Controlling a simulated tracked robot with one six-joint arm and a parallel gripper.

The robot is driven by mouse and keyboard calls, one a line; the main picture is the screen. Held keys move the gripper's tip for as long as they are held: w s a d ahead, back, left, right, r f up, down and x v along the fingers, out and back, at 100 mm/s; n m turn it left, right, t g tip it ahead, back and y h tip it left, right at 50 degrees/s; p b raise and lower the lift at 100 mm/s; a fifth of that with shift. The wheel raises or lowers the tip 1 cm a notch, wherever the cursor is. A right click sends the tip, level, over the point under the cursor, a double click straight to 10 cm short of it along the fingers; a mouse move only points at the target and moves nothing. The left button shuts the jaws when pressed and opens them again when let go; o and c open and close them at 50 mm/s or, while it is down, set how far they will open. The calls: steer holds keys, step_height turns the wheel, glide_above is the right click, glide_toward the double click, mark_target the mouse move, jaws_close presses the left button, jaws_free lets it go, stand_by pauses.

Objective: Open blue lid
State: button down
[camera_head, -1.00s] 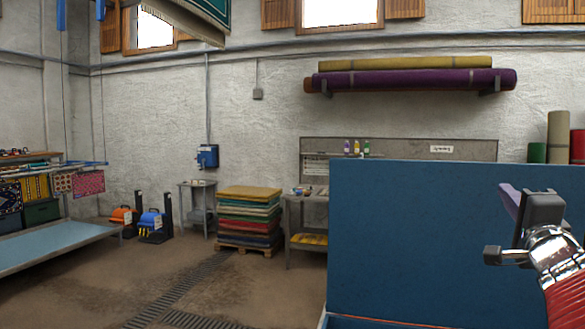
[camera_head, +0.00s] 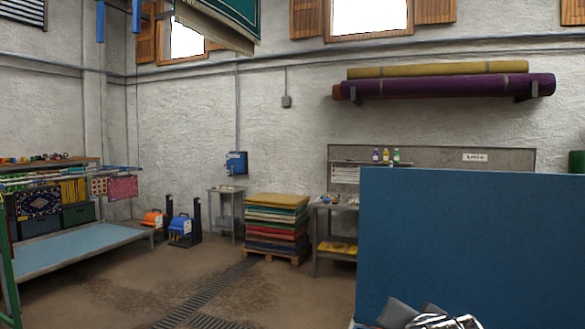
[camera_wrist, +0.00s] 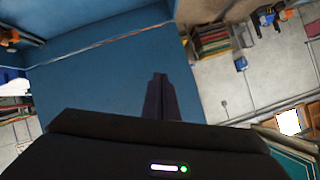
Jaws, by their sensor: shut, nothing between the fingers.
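A small blue machine (camera_head: 180,230) stands on the floor beside an orange one (camera_head: 153,220), in the left half of the head view. It looks blue on top; I cannot tell a separate lid or whether it is open. A large blue panel (camera_head: 460,240) stands upright close by at the right; I cannot tell if this is a lid. My gripper's fingers (camera_wrist: 160,95) are together and empty in the wrist view, in front of a blue surface (camera_wrist: 95,75). In the head view only shiny parts of my arm show, at the bottom right before the panel.
A pallet of stacked rugs (camera_head: 276,228) and a side table (camera_head: 226,210) stand by the back wall. A blue wall box (camera_head: 236,163) hangs above. A light-blue table (camera_head: 80,250) is at the left. The floor (camera_head: 225,285) between is clear, with a drain grate (camera_head: 208,300).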

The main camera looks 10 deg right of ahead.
steer(key=s+a+f+n+g+y, duration=0.2)
steer(key=s+a+f+n+g, duration=0.1)
steer(key=s+a+f+n, duration=0.2)
steer(key=s+a+f+n+g+y, duration=0.2)
steer(key=s+a+f+n, duration=0.3)
steer(key=s+a+f, duration=0.4)
steer(key=a+y, duration=0.1)
steer(key=a, duration=0.3)
steer(key=shift+s+a+f+n+g+y, duration=0.15)
steer(key=shift+s+a+n+g+y, duration=0.15)
steer(key=shift+s+a+n+g, duration=0.1)
